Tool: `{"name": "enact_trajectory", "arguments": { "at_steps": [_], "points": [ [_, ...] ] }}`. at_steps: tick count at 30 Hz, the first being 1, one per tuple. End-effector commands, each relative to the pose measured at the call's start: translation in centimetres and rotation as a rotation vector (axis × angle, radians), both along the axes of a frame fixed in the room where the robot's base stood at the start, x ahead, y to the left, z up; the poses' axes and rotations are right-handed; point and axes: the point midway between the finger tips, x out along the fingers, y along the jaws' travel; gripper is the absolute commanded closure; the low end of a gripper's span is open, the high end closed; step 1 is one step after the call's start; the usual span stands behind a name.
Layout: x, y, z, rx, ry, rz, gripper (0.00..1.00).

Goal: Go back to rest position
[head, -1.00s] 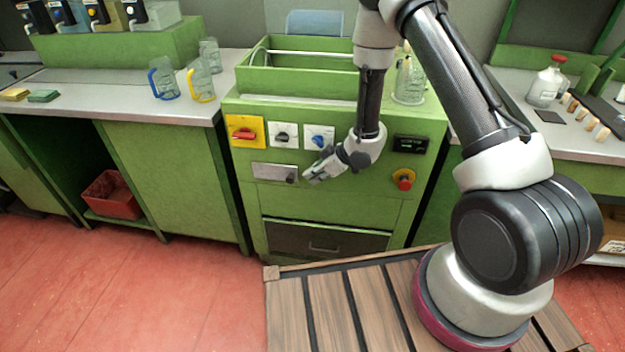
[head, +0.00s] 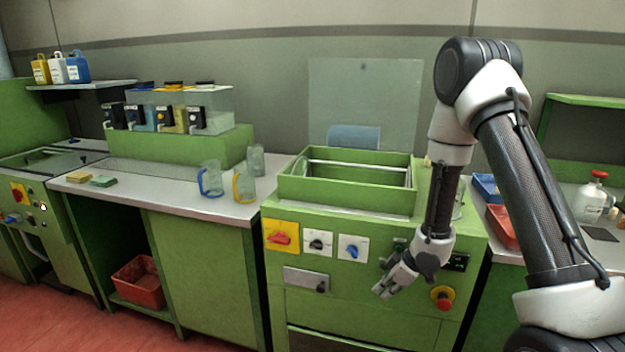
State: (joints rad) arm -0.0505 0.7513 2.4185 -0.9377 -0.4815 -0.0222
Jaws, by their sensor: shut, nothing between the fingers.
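My gripper (head: 385,290) hangs in front of the green machine (head: 375,311), at the right of its control panel. It points down and to the left. Its fingers look closed and hold nothing. My arm comes down from the upper right, and its wrist covers part of a dark display on the panel. The cork stoppers cannot be made out clearly in this view.
The panel has a red switch on yellow (head: 281,237), a blue switch (head: 353,247) and a red button (head: 442,297). Glass mugs with a blue handle (head: 211,180) and a yellow handle (head: 244,184) stand on the left counter. A red bin (head: 138,282) sits below it.

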Motion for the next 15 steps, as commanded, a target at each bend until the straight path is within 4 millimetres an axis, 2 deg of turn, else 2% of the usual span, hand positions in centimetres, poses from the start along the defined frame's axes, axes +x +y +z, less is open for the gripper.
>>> {"name": "enact_trajectory", "arguments": {
  "at_steps": [2, 5, 9, 11, 15],
  "points": [
    [-1.6, -3.0, -1.0, -0.108, 0.077, -0.064, 1.0],
    [-3.2, -7.2, 0.3, -0.246, 0.152, -0.168, 1.0],
    [-5.7, -12.2, 5.3, -0.403, 0.234, -0.346, 1.0],
    [-7.0, -13.8, 7.9, -0.445, 0.264, -0.422, 1.0],
    [-10.9, -16.1, 14.7, -0.496, 0.331, -0.605, 1.0]
  ]
}}
